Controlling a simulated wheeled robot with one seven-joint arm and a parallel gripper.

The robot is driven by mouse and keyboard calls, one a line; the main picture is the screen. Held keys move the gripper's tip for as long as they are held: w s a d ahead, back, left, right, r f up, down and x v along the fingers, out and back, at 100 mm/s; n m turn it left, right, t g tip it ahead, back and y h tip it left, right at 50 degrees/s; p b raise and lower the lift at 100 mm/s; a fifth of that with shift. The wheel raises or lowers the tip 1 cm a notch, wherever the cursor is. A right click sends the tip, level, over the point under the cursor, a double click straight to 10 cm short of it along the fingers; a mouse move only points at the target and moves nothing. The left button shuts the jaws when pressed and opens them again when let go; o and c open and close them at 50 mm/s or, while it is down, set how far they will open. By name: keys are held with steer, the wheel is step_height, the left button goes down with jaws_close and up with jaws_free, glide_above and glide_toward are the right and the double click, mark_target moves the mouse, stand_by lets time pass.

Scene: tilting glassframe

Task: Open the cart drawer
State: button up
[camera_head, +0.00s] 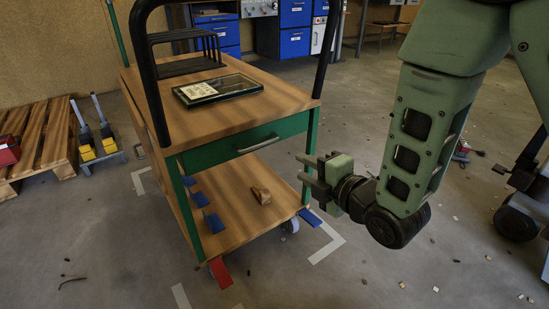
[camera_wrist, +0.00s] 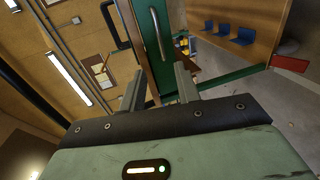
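The cart (camera_head: 205,120) has a wooden top and green frame. Its green drawer (camera_head: 215,151) sits under the top and looks closed, with a metal bar handle (camera_head: 258,145) on its front. My gripper (camera_head: 301,169) is to the right of the handle and a little lower in the head view, apart from the cart. In the wrist view my gripper (camera_wrist: 160,85) has its two fingers spread with nothing between them. The handle (camera_wrist: 156,34) shows beyond the fingertips there, on the green drawer front (camera_wrist: 146,42).
A framed glass panel (camera_head: 218,89) and a black rack (camera_head: 186,55) are on the cart top. A pallet (camera_head: 40,135) lies at left. The floor before the cart is mostly clear.

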mark_target(262, 145)
steer(key=b+x, duration=0.3)
steer(key=x, duration=1.4)
steer(key=shift+w+b, duration=0.15)
steer(key=shift+b, duration=0.2)
jaws_close()
